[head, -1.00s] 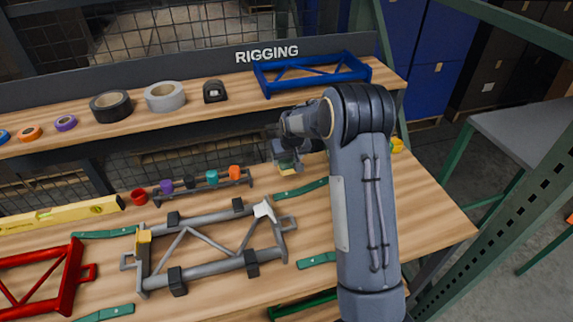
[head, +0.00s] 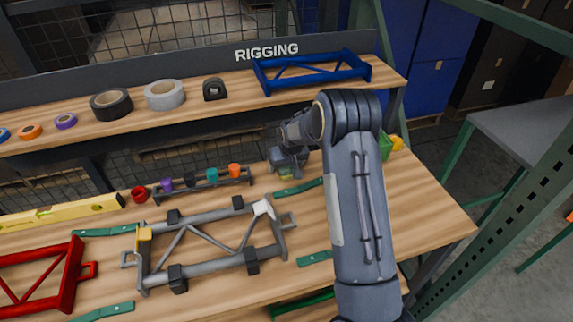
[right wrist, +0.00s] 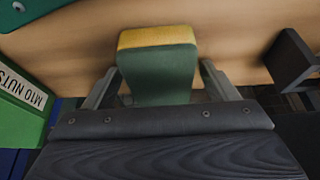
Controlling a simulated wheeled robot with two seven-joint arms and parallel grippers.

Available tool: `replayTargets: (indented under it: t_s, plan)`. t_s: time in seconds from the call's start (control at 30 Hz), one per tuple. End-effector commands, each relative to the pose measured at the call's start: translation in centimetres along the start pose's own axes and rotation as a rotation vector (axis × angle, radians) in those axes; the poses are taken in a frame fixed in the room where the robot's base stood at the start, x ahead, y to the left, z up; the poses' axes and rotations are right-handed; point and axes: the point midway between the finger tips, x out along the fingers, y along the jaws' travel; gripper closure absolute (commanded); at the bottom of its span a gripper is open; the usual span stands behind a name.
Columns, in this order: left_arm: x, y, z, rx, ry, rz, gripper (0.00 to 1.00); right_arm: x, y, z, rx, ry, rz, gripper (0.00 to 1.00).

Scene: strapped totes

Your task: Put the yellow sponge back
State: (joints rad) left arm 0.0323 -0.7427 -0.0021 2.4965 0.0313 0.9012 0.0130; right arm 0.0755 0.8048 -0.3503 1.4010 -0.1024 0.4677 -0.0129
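The yellow sponge, a block with a yellow end and a dark green face, shows in the right wrist view (right wrist: 158,38). It sits between the two fingers of my right gripper (right wrist: 160,72), whose tips look to touch its sides. In the head view the right gripper (head: 288,160) points down over the back of the workbench, right of the small rack, with the sponge (head: 285,172) just under it. Whether the sponge touches the bench cannot be told. My left gripper is not in view.
A rack with several coloured pieces (head: 205,180) stands left of the gripper. Green straps (head: 298,187) lie near a grey frame (head: 210,264). A green bin labelled M10 NUTS (right wrist: 22,95) is close by. The shelf (head: 215,108) runs behind. The bench's right front is clear.

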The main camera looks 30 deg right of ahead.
Motion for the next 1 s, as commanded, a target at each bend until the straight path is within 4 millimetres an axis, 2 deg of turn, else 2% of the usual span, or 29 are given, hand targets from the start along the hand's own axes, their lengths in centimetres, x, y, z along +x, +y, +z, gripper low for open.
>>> replayTargets:
  t_s: [0.17, 0.27, 0.33, 0.73, 1.0]
  plan:
    - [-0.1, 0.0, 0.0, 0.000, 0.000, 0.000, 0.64, -0.1, 0.0, 0.0, 0.000, 0.000, 0.000, 0.20]
    - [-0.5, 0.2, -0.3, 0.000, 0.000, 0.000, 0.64, -0.6, 0.0, -0.3, 0.000, 0.000, 0.000, 0.20]
    - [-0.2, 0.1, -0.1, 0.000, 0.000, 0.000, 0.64, -1.2, 0.0, -0.2, 0.000, 0.002, 0.000, 0.20]
    - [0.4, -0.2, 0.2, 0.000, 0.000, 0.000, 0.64, -9.4, 0.0, -0.2, -0.001, 0.005, -0.001, 0.20]
    - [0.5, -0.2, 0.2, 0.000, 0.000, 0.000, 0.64, -12.5, 0.0, 0.1, 0.005, 0.001, -0.007, 0.20]
